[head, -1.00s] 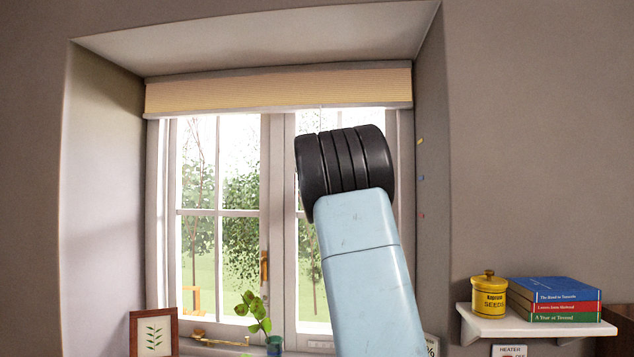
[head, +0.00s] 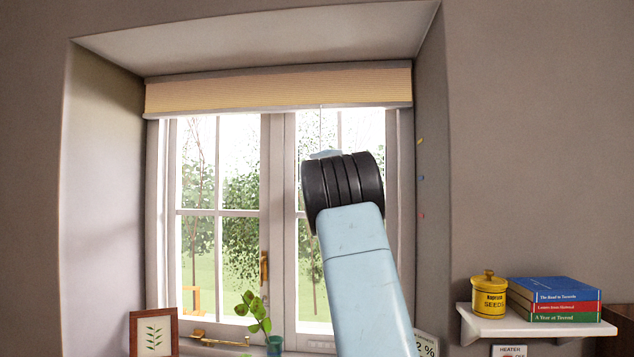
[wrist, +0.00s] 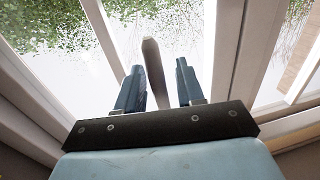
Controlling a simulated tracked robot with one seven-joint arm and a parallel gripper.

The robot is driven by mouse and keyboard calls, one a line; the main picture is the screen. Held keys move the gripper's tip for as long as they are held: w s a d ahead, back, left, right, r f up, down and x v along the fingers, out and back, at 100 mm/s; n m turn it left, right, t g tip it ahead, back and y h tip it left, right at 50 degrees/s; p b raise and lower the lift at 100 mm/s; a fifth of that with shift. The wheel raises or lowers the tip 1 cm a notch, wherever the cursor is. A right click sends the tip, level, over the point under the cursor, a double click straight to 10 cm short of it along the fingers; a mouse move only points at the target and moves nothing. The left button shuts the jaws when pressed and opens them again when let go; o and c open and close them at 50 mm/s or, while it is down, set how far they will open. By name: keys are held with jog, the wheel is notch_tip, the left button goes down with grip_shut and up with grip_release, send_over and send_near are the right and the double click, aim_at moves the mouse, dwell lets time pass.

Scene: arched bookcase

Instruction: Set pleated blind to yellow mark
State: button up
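The pleated blind (head: 280,88) is a tan band drawn up at the top of the window, its grey bottom rail level. The yellow mark (head: 420,141) is on the right side wall of the recess, lower than the rail. Blue (head: 421,178) and red (head: 421,216) marks sit below it. A thin line, perhaps a cord, hangs from the rail above my arm. In the wrist view my gripper (wrist: 159,85) is open, fingers apart. A grey-brown elongated piece (wrist: 152,65) shows between them; I cannot tell whether it is a pull or touches them. In the head view my arm mostly hides the gripper.
The window (head: 223,215) stands behind my arm, with a brass handle (head: 264,268). A plant (head: 258,312) and a framed picture (head: 153,333) are below. A shelf (head: 485,325) at right holds a yellow seeds tin (head: 489,294) and books (head: 555,299).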

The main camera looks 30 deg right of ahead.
jog(key=shift+c, duration=0.2)
grip_shut()
dwell(0.3)
